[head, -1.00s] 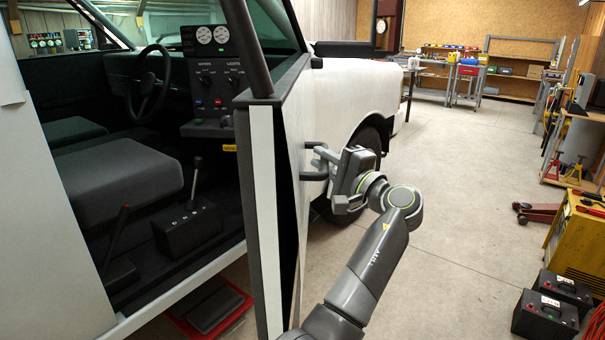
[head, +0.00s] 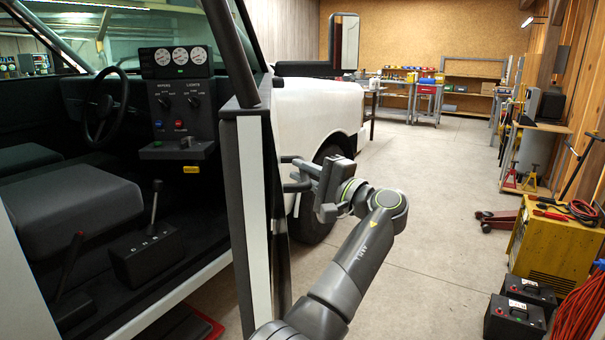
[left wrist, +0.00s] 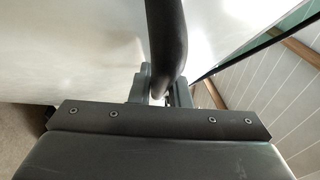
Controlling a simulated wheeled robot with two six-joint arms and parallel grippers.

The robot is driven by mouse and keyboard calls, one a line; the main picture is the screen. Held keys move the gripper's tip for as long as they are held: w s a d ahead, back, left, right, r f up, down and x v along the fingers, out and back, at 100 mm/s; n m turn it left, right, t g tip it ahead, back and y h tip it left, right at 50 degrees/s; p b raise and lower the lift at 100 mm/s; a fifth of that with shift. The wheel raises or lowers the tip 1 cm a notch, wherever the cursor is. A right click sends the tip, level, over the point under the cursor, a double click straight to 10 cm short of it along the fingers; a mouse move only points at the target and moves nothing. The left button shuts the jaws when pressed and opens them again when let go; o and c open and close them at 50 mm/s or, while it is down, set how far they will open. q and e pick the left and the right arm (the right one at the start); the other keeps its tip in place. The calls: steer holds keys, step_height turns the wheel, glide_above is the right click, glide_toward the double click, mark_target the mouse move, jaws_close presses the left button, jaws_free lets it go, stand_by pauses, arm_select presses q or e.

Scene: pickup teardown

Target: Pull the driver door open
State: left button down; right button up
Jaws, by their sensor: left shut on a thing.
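The white driver door (head: 262,200) of the pickup stands open, seen nearly edge-on in the head view with its dark inner edge toward me. My left gripper (head: 305,175) is shut on the dark door handle (head: 293,186) on the door's outer side. In the left wrist view the handle (left wrist: 166,40) runs down as a dark bar between the two fingers of the left gripper (left wrist: 160,88). The pale door panel (left wrist: 80,50) lies behind it. My right gripper is not in view.
The open cab shows a seat (head: 65,205), a steering wheel (head: 105,110) and a shifter box (head: 148,255). A yellow machine (head: 540,245) and black batteries (head: 515,318) stand on the right. Concrete floor (head: 420,230) is clear between them and the truck.

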arm_select(q)
steer(key=c, duration=1.4)
jaws_free()
steer(key=shift+o, duration=0.2)
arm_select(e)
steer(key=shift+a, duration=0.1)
